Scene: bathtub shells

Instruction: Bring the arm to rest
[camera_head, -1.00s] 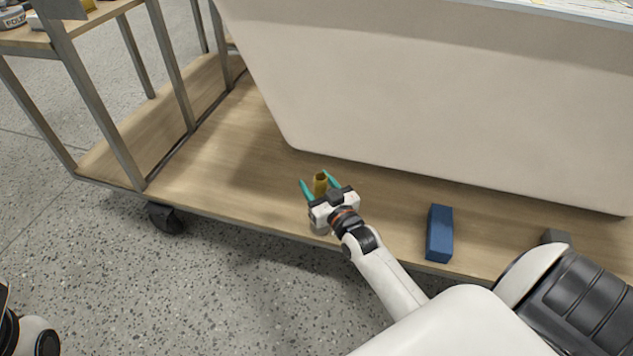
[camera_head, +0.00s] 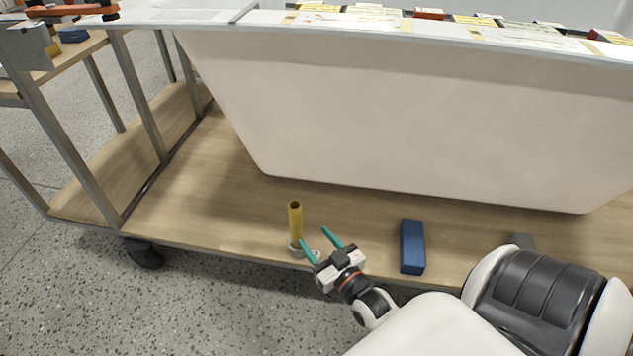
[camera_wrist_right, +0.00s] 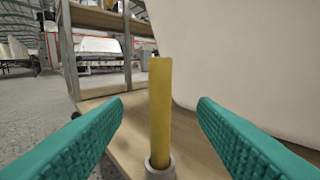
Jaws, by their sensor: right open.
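My right gripper (camera_head: 322,244) is open, with its two teal fingers spread apart, low over the front edge of the wooden cart shelf. It holds nothing. A yellow tube (camera_head: 295,220) stands upright in a grey ring-like base (camera_head: 298,249) on the shelf, just beyond and left of the fingertips. In the right wrist view the yellow tube (camera_wrist_right: 160,105) stands between the two fingers in the picture, clear of both, with its grey base (camera_wrist_right: 160,167) below. My left gripper is not in view.
A large pale tub shell (camera_head: 400,120) rests on the wooden shelf (camera_head: 200,190) behind the tube. A blue block (camera_head: 412,247) lies to the right of my gripper. A metal-framed rack stands at the left. Speckled floor (camera_head: 220,310) is open in front.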

